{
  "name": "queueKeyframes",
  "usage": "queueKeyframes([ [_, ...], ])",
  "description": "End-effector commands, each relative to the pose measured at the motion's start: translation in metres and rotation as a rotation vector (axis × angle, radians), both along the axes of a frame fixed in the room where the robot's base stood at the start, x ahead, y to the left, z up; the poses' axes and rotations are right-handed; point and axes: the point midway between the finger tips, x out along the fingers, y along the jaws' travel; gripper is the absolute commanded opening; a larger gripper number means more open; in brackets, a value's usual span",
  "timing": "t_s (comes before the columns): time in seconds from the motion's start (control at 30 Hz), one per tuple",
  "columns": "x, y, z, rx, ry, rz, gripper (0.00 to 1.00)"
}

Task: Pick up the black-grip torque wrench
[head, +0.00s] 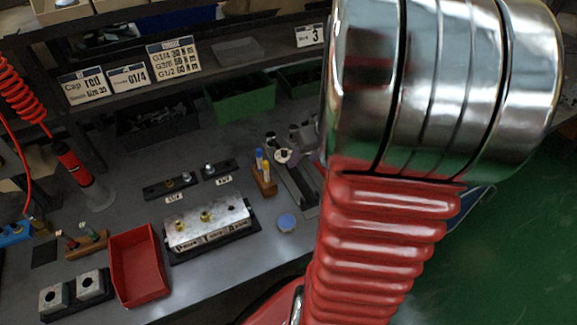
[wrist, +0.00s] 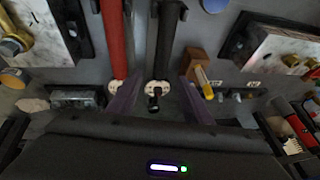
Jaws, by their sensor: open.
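The black-grip torque wrench (wrist: 168,35) lies on the grey bench in the wrist view, its dark handle running up to the top edge and its pale round head nearer to me. My gripper (wrist: 158,108) is open, its two purplish fingers on either side of the wrench's head end; nothing is visibly held. Whether the fingers touch the wrench or hover above it I cannot tell. A red-grip wrench (wrist: 115,45) lies parallel just left, its head close beside the left finger. In the head view my arm hides part of the wrench area.
A wooden block with markers (head: 264,180) stands close to the wrenches, and shows near my right finger in the wrist view (wrist: 197,68). A valve block (head: 207,228), a blue round cap (head: 286,222) and a red tray (head: 138,265) are on the bench. A shelf (head: 200,75) overhangs the back.

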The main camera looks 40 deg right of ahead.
Motion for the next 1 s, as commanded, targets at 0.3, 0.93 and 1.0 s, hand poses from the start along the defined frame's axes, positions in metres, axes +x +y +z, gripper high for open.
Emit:
queueKeyframes([
  [0.3, 0.015, 0.002, -0.035, 0.002, 0.003, 0.0, 0.45],
  [0.93, 0.022, 0.002, -0.049, 0.002, 0.002, 0.0, 0.45],
  [1.0, 0.024, 0.003, -0.056, 0.004, 0.003, 0.0, 0.45],
])
